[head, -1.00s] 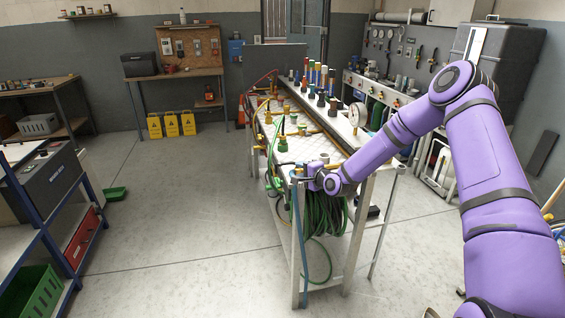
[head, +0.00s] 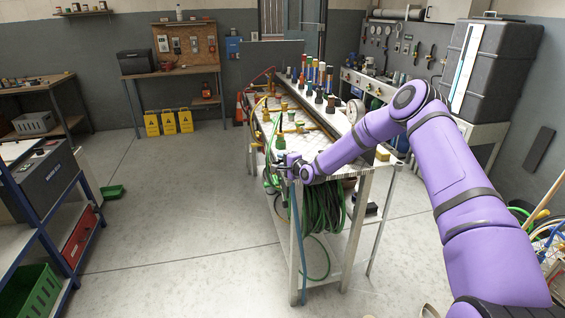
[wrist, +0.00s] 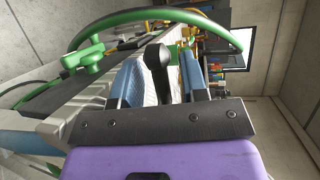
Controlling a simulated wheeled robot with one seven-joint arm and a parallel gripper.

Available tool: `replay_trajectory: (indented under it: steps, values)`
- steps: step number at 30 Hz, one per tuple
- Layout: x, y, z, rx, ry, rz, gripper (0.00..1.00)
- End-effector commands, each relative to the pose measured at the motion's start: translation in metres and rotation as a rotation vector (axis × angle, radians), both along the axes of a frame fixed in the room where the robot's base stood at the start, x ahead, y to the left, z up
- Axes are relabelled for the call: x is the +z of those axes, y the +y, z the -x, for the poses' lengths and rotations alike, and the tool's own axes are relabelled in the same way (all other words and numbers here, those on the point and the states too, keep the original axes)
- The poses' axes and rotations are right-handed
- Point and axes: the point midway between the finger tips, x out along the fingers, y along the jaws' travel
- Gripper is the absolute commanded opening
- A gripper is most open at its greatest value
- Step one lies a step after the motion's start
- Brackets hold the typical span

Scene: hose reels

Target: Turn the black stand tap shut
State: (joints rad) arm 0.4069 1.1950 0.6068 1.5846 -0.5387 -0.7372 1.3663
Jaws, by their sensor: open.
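My gripper (head: 284,162) is at the near left corner of the bench in the head view. In the wrist view my gripper (wrist: 160,82) is open, with one blue-padded finger on each side. A black rounded handle (wrist: 158,60), which looks like the black stand tap's, stands between the fingers. It shows gaps to both fingers, and I cannot tell how deep it sits between them. The rest of this tap is hidden by my gripper. In the head view I cannot make the black tap out from my gripper and wrist.
A green fitting (wrist: 90,55) stands left of the fingers, and a green hose (wrist: 160,15) arches above them. The bench (head: 360,168) carries several taps and fittings. A coiled green hose (head: 322,208) hangs below its near edge. The floor (head: 190,220) left of the bench is clear.

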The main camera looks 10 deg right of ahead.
Motion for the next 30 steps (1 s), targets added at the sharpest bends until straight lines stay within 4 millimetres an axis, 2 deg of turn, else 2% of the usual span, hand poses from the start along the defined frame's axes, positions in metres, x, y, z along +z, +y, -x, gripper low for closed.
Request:
replay_trajectory:
  steps: [8, 9, 14, 23, 30]
  values:
    - [0.0001, 0.0008, -0.0017, 0.000, -0.001, 0.000, 0.40]
    - [0.0002, 0.0008, -0.0017, 0.000, -0.001, 0.000, 0.35]
    - [0.0002, 0.0007, -0.0016, 0.000, -0.001, 0.000, 0.00]
    - [0.0000, 0.0012, -0.0020, -0.012, 0.000, -0.001, 0.00]
    - [0.0001, 0.0020, -0.0063, -0.091, 0.000, -0.002, 0.00]
